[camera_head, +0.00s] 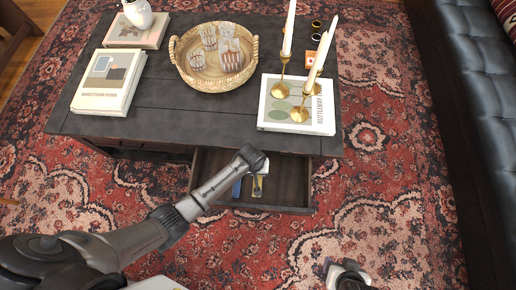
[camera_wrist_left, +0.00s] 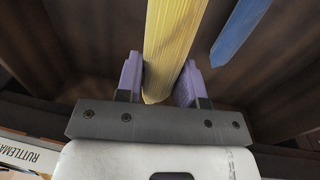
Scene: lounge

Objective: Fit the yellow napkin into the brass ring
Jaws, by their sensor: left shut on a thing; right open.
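The yellow napkin (camera_wrist_left: 172,40) is a long folded strip. In the left wrist view it lies between the purple fingers of my left gripper (camera_wrist_left: 160,78), which is shut on it. My right gripper (camera_head: 346,275) is open and empty low over the rug. Small ring-like things (camera_head: 316,25) stand on the table behind the candles; one (camera_head: 315,37) looks yellowish, but I cannot tell which is the brass ring.
A blue strip (camera_wrist_left: 240,28) lies beside the napkin in the drawer; it also shows in the head view (camera_head: 237,187). The table (camera_head: 180,125) holds a wicker tray (camera_head: 213,87), books (camera_head: 107,85) and brass candle holders (camera_head: 299,114) on a white book (camera_head: 322,115). Open rug lies right.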

